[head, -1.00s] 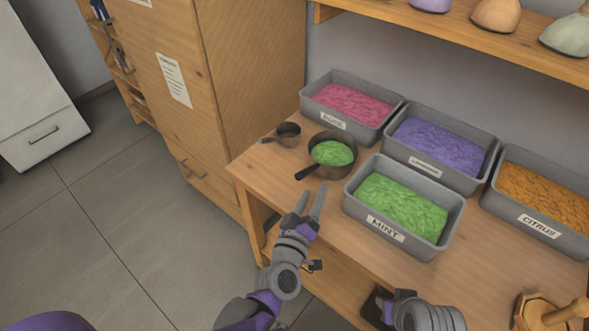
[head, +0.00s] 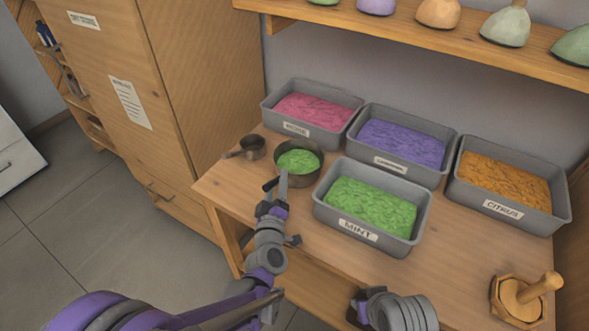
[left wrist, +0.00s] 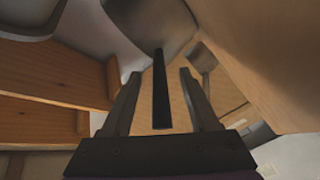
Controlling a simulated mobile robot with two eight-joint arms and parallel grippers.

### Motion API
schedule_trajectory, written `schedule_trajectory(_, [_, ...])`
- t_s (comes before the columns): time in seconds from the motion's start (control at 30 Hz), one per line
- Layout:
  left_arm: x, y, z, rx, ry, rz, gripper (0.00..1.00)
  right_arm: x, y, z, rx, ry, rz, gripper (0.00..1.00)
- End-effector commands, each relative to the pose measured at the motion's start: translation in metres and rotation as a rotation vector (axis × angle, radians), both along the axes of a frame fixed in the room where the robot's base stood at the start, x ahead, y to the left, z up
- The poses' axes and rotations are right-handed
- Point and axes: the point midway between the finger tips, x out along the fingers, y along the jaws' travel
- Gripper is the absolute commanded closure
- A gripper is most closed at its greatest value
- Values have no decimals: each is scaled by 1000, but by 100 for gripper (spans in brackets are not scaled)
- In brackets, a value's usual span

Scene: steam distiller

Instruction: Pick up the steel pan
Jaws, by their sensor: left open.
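The steel pan (head: 312,174) is a round dark metal pan holding green leaves, at the left part of the wooden table. Its dark handle points toward the table's front left edge. My left gripper (head: 276,186) is at the handle, with its fingers apart. In the left wrist view, the handle (left wrist: 160,92) runs between the two open fingers, with a gap on each side, and the pan's underside (left wrist: 150,28) is beyond. The gripper hides part of the handle in the head view. My right arm shows at the bottom; its fingertips cannot be made out.
A small metal pan (head: 252,148) stands just left of the steel pan. The mint bin (head: 372,240) is close on its right, and the pink-filled bin (head: 300,132) behind it. A wooden press-like tool (head: 520,300) stands at front right. A tall wooden cabinet (head: 190,90) is at left.

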Motion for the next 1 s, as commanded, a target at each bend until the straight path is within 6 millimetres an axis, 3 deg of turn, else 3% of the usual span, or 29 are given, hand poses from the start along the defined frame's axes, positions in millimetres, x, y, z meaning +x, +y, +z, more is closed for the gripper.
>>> schedule_trajectory(0.13, [13,-1,1,-1,0,1,39,0,0,1,0,0,0,66])
schedule_trajectory(0.37, [13,-2,0,-1,0,0,39,0,0,1,0,0,0,66])
schedule_trajectory(0.7, [13,-2,0,-1,0,0,100,0,0,1,0,0,0,66])
schedule_trajectory(1.0, [13,-2,0,-1,0,0,100,0,0,1,0,0,0,66])
